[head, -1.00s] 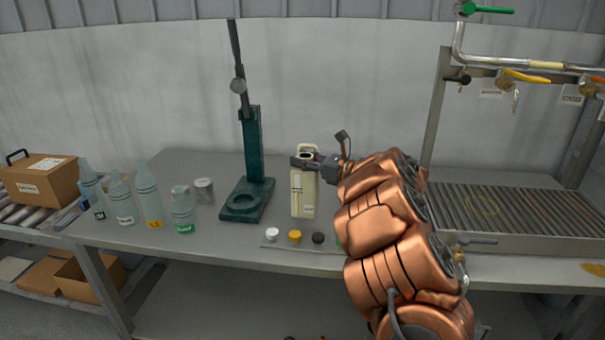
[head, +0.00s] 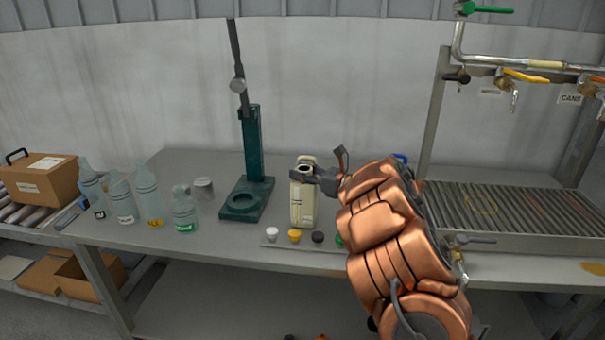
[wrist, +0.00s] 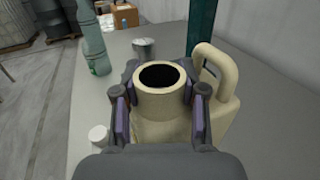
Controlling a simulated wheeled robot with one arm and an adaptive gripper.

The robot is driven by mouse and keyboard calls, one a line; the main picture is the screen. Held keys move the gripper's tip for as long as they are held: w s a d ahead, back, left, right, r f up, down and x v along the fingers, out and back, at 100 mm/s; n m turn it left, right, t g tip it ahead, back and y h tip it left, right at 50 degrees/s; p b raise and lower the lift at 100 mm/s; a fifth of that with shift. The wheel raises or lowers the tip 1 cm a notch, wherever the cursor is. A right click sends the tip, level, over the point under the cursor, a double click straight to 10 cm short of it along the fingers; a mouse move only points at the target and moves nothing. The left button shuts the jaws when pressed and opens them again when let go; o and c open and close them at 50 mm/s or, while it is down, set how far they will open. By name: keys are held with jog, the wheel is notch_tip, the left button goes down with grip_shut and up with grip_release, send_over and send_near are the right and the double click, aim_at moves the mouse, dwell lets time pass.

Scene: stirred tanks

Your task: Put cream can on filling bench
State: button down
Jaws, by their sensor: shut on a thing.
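The cream can (head: 303,207) is upright over the grey filling bench (head: 330,165), just behind the row of caps. It has a handle, an open dark mouth and a label on its front. My gripper (head: 304,174) is shut on its neck. In the wrist view my gripper's fingers (wrist: 158,105) close on both sides of the neck, and the can's handle (wrist: 215,72) rises at the right. I cannot tell whether the can's bottom touches the bench.
A dark green press stand (head: 252,150) stands left of the can. Several clear bottles (head: 150,195) and a grey tin (head: 203,190) stand farther left. White (head: 272,234) and yellow (head: 294,236) caps line the front edge.

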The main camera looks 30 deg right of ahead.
jog(key=c, duration=0.6)
grip_release()
jog(key=shift+c, duration=0.2)
jog(key=shift+r, duration=0.1)
jog(key=shift+r+p, duration=0.15)
jog(key=shift+p, duration=0.3)
jog(key=b+v, duration=0.3)
jog(key=v, duration=0.9)
jog(key=shift+w+d, duration=0.1)
